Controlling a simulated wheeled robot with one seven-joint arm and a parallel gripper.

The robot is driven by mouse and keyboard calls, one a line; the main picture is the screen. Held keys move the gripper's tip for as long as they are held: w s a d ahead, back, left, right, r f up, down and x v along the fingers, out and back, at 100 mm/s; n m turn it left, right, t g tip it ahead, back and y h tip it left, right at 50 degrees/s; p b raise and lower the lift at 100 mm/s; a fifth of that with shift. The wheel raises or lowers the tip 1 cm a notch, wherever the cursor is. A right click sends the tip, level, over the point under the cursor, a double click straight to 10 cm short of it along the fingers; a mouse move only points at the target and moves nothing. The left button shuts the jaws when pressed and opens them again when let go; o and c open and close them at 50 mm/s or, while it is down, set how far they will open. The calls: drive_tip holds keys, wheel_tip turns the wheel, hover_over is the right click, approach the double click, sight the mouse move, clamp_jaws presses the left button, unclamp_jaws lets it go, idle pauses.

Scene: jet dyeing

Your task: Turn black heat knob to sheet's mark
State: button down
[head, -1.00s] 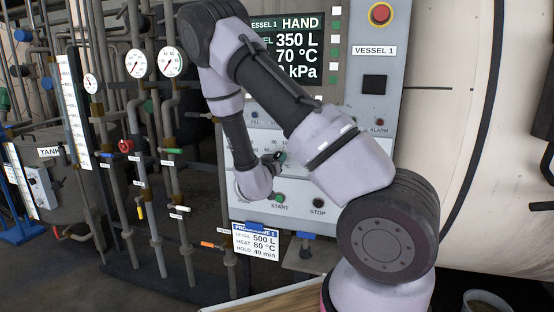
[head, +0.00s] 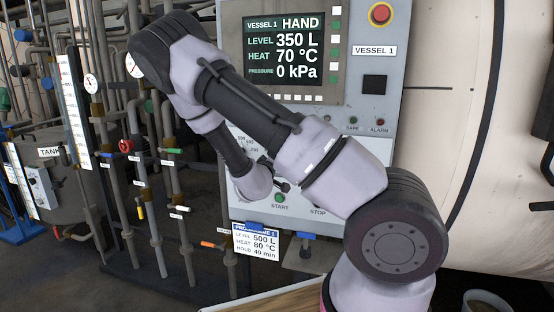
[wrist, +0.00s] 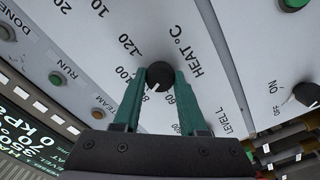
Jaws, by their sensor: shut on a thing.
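The black heat knob (wrist: 158,77) sits on the control panel in the wrist view, with "HEAT °C" printed beside its scale. My gripper (wrist: 159,82) has its green fingers on both sides of the knob, shut on it. The knob's white pointer line points toward the gripper, about at the 80 figure; its exact alignment is hard to tell. The programme sheet (head: 257,242) hangs below the panel in the head view and reads level 500 L, heat 80 °C, hold 40 min. My arm hides the knob in the head view.
The panel display (head: 288,52) shows HAND, 350 L, 70 °C and 0 kPa. A red emergency button (head: 381,13) is at the panel's top right. The start button (head: 280,198) is close below my wrist. Another black knob (wrist: 307,94) with on/off marks lies to the right in the wrist view.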

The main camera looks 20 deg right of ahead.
drive_tip(key=shift+f+n, duration=0.1)
drive_tip(key=shift+n, duration=0.3)
drive_tip(key=shift+c, duration=2.2)
unclamp_jaws()
drive_tip(key=v, duration=1.1)
